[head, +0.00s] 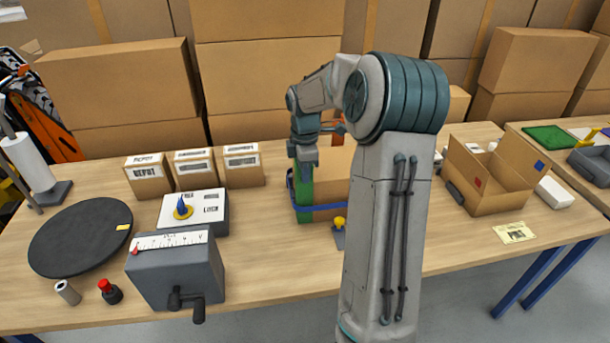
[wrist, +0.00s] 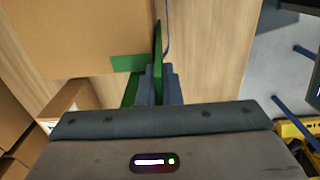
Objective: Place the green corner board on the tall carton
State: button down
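A brown carton (head: 326,198), apparently the tall carton, stands at mid-table, partly hidden by my arm. It fills the upper left of the wrist view (wrist: 75,35). The green corner board (head: 304,200) is upright at the carton's left front edge. In the wrist view one green flap (wrist: 127,63) lies against the carton, and the other is edge-on between my fingers. My gripper (wrist: 159,72) appears shut on that flange. In the head view my gripper (head: 304,170) is at the board's upper end. Whether the board touches the carton all along its edge is unclear.
A blue strap (head: 322,207) runs by the carton, with a yellow-knobbed tool (head: 340,223) in front. Left are a crank box (head: 175,272), a labelled box (head: 193,211), a black turntable (head: 80,238) and small cartons (head: 243,165). An open carton (head: 492,178) stands right.

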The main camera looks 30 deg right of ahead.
jog(key=shift+f, duration=0.7)
jog(key=c, duration=1.6)
grip_release()
jog(key=shift+f, duration=0.15)
